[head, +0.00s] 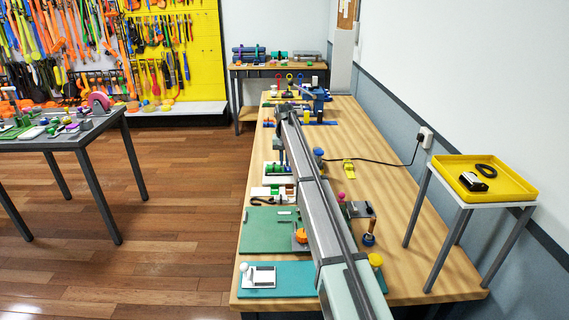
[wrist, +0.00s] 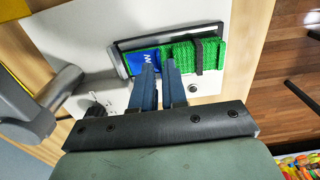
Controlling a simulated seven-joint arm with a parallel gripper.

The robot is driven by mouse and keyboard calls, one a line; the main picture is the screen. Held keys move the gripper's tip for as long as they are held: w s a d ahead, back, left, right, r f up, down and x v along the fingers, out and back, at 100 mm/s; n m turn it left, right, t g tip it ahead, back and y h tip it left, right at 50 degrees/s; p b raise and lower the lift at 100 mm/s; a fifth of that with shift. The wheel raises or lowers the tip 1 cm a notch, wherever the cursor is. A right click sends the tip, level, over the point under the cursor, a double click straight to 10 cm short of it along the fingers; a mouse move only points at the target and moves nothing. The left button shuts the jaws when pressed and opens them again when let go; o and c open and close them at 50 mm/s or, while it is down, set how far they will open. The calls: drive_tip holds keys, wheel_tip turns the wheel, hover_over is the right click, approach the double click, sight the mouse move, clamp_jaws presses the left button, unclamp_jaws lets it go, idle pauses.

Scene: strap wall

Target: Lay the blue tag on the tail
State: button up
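In the wrist view, a blue tag (wrist: 142,58) with white lettering lies at the left end of a dark-edged tray. A bright green woven strap (wrist: 184,54) lies beside it to the right, crossed by a black band (wrist: 199,56). My gripper (wrist: 161,66) has two dark blue fingers with a narrow gap between them. The fingertips are over the tag's lower right part and hide some of it and the strap's near edge. I see nothing clearly clamped between them.
The tray sits on a white board (wrist: 100,38) with a dark knob (wrist: 96,111) and a small black button (wrist: 193,88). In the head view, the long wooden bench (head: 400,215) holds several other stations. A yellow tray (head: 505,172) stands on a side table at the right.

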wheel_tip(320, 180, up, 11)
idle(0.4)
drive_tip(key=shift+o, duration=0.2)
